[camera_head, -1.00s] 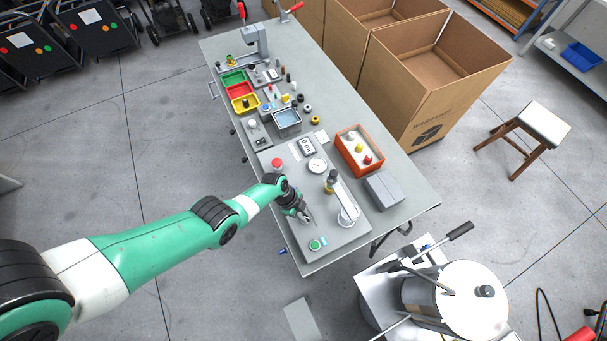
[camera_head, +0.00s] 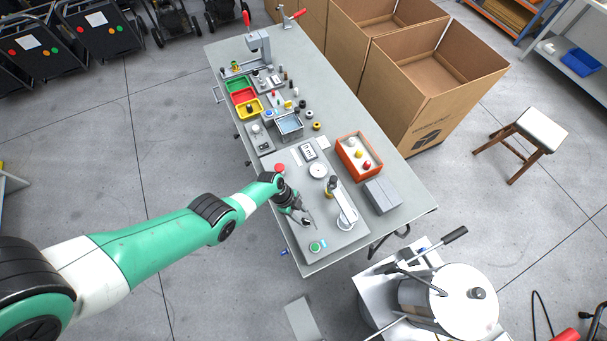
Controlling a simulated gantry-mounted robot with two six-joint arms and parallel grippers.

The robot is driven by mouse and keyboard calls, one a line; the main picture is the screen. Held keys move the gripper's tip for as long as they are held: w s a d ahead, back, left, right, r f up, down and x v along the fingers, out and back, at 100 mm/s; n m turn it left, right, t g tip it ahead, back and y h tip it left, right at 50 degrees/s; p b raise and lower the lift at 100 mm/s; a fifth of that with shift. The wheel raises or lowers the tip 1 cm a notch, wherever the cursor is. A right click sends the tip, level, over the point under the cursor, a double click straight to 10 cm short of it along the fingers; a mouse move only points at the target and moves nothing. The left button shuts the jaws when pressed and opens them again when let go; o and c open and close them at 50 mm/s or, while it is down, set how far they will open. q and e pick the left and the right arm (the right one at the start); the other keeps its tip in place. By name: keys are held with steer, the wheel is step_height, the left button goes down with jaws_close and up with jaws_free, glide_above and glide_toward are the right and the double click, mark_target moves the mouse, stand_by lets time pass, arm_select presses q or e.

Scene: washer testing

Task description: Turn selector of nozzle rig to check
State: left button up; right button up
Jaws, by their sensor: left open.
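The nozzle rig (camera_head: 342,240) is a grey plate on the near end of the workbench. It carries a red mushroom button (camera_head: 280,168), a round white gauge (camera_head: 318,170), a small display (camera_head: 308,150), a green button (camera_head: 315,246) and an upright fixture (camera_head: 343,206) with a white round base. My left gripper (camera_head: 306,219) is over the left half of the rig, between the red and green buttons. Its jaws are open, with nothing seen between them. I cannot make out the selector; the gripper and wrist may cover it. My right gripper is not in view.
An orange tray (camera_head: 339,148) with several coloured knobs and a grey box (camera_head: 383,196) stand right of the rig. Green, red and yellow bins (camera_head: 236,84) sit farther up the bench (camera_head: 395,165). A steel pot (camera_head: 466,300) stands at lower right.

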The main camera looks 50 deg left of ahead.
arm_select(q)
steer(key=p+v, duration=0.5)
steer(key=v, duration=0.2)
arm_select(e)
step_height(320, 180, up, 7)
arm_select(q)
steer(key=shift+r, duration=0.1)
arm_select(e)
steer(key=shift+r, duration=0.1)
